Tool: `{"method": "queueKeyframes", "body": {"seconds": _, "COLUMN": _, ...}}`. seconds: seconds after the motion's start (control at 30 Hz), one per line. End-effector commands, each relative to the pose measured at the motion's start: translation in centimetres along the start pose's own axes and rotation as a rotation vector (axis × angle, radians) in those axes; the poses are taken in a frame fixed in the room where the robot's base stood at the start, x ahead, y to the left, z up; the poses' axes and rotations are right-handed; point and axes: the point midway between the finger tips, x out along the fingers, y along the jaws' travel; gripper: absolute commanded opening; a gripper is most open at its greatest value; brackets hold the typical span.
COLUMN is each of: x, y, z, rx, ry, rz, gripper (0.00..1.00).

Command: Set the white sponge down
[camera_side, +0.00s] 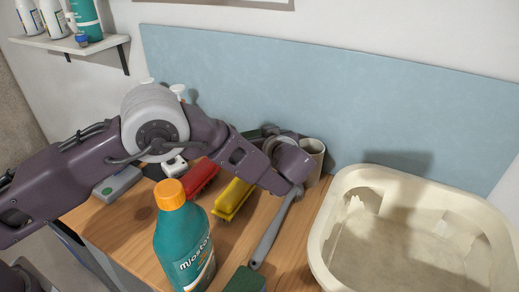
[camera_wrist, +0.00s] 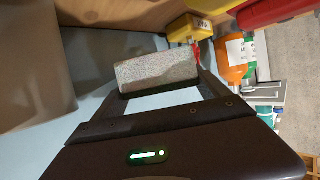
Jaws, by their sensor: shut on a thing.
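My gripper (camera_wrist: 160,84) is shut on the white sponge (camera_wrist: 157,71), a pale grey, speckled block held crosswise between the two dark fingers in the wrist view. In the side view my arm reaches over the wooden table (camera_side: 122,216) toward the blue back panel. There my wrist hides the fingers, and the sponge cannot be made out. I cannot tell how high the sponge is above the table.
A large cream tub (camera_side: 338,226) stands at the right. A cup (camera_side: 314,158) stands by the blue panel (camera_side: 300,100).

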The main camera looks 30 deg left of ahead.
Motion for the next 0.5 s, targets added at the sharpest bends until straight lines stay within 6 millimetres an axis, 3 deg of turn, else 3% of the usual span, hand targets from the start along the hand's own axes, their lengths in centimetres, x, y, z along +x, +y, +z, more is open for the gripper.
{"method": "queueKeyframes", "body": {"seconds": 0.2, "x": 1.5, "y": -0.1, "z": 3.6, "rx": 0.001, "ry": 0.001, "rz": -0.001, "gripper": 0.48}}
{"method": "queueKeyframes", "body": {"seconds": 0.5, "x": 1.6, "y": 0.0, "z": 3.8, "rx": 0.000, "ry": 0.001, "rz": 0.000, "gripper": 0.48}}
